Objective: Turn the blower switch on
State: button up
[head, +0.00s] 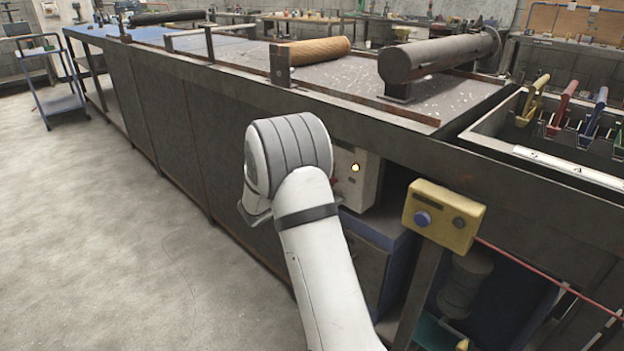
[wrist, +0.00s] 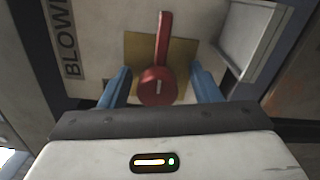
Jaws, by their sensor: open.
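The blower switch (wrist: 158,80) shows in the wrist view as a red rotary knob with a long lever pointing up in the picture. It sits on a yellowish plate (wrist: 186,53) on a pale panel, beside a label (wrist: 69,38) reading "BLOW", the rest cut off. My gripper (wrist: 160,88) is open, with one blue finger on each side of the knob's round base. I cannot tell whether the fingers touch it.
A yellow control box (head: 444,214) with a blue button stands on a post just right of my arm. The long workbench (head: 180,100) carries rolls and a grey cylinder (head: 435,57). A rack of coloured-handled tools (head: 560,108) is at right.

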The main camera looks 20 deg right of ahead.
jog(key=shift+a+r, duration=0.1)
jog(key=shift+a, duration=0.15)
jog(key=p+v, duration=0.1)
jog(key=v, duration=0.6)
jog(key=shift+p, duration=0.35)
jog(key=shift+s+a, duration=0.1)
